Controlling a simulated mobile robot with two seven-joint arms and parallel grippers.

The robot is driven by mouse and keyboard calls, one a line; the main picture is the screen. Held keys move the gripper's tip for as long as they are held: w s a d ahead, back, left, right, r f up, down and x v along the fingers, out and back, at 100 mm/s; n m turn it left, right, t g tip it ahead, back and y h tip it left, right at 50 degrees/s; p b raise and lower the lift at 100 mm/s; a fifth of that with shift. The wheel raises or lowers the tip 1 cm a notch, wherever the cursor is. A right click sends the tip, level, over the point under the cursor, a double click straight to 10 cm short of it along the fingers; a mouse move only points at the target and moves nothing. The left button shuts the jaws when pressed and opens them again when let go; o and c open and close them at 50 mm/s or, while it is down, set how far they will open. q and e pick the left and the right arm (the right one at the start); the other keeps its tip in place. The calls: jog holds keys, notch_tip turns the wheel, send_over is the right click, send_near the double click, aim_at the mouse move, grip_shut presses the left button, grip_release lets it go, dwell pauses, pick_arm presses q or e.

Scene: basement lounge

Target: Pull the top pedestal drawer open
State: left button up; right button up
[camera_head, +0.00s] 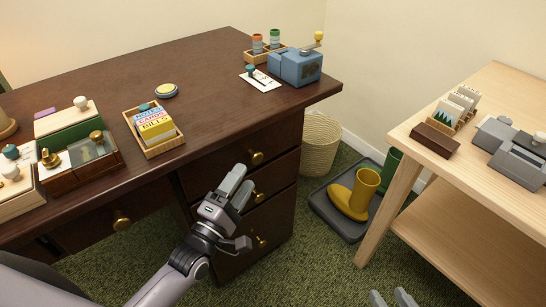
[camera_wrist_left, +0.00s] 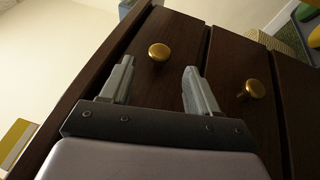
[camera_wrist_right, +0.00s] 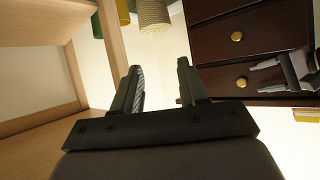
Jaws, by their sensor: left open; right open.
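The top pedestal drawer (camera_head: 225,157) sits under the dark desk's right end, flush and shut, with a round brass knob (camera_head: 256,157). The left wrist view shows this knob (camera_wrist_left: 158,52) just beyond my fingertips, in line with the gap between them. My left gripper (camera_head: 243,188) is open and empty in front of the pedestal; it also shows in the left wrist view (camera_wrist_left: 158,72). I cannot tell the exact distance to the knob. My right gripper (camera_head: 393,298) is open and empty low at the front edge, away from the drawers; it also shows in the right wrist view (camera_wrist_right: 160,75).
Lower drawers have knobs (camera_head: 258,196) close below. The desk top (camera_head: 205,80) overhangs the drawer and holds a card box (camera_head: 155,130) and a blue grinder-like device (camera_head: 297,67). A wooden side table (camera_head: 470,165) stands right.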

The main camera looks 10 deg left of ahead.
aim_at(255, 162)
pick_arm(q)
jog(key=shift+w+d+r, duration=0.1)
jog(key=shift+w+d, duration=0.05)
jog(key=shift+w, duration=0.5)
jog(key=shift+b+x, duration=0.65)
jog(key=shift+x, duration=2.45)
jog(key=shift+r, duration=0.1)
grip_shut()
